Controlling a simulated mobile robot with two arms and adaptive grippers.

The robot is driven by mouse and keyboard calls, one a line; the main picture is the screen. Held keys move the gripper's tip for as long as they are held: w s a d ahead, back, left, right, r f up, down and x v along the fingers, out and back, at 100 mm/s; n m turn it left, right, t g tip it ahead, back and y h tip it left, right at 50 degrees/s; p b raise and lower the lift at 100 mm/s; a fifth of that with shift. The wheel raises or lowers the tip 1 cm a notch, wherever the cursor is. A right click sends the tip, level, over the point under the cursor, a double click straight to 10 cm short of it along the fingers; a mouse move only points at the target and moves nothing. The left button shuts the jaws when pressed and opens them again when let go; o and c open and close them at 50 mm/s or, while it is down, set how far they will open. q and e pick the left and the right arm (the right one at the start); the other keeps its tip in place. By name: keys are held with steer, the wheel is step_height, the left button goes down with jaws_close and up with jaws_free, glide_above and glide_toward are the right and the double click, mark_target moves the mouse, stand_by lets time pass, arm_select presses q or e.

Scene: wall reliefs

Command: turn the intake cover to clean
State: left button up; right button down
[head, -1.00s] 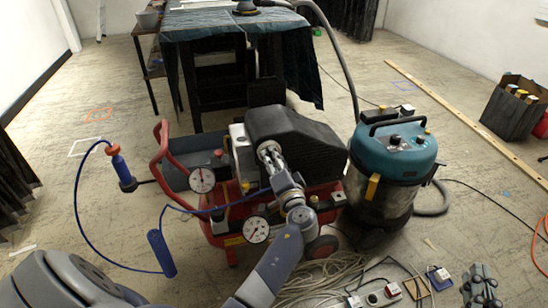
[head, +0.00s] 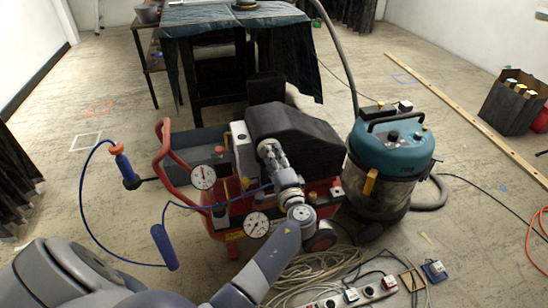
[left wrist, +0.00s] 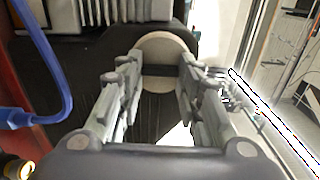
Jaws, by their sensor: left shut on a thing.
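The red air compressor (head: 225,215) stands on the floor at the middle of the head view, with a black ribbed housing (head: 305,135) on top. My left gripper (head: 266,150) reaches the front of that housing. In the left wrist view a round beige disc, seemingly the intake cover (left wrist: 168,46), lies between the tips of my left gripper (left wrist: 160,70). A dark bar crosses it there, and the fingers are closed on it. In the head view the gripper hides the cover. No clean marking can be read. My right gripper is out of view.
A teal vacuum (head: 395,150) stands right of the compressor. A blue hose (head: 82,190) loops at left. Coiled cable (head: 310,275) and a power strip (head: 365,293) lie in front. A draped table (head: 235,22) stands behind. The left floor is mostly clear.

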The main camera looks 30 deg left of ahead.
arm_select(q)
steer(key=shift+w+r, duration=0.1)
steer(key=o, duration=1.1)
steer(key=shift+c, duration=0.2)
steer(key=v, duration=1.2)
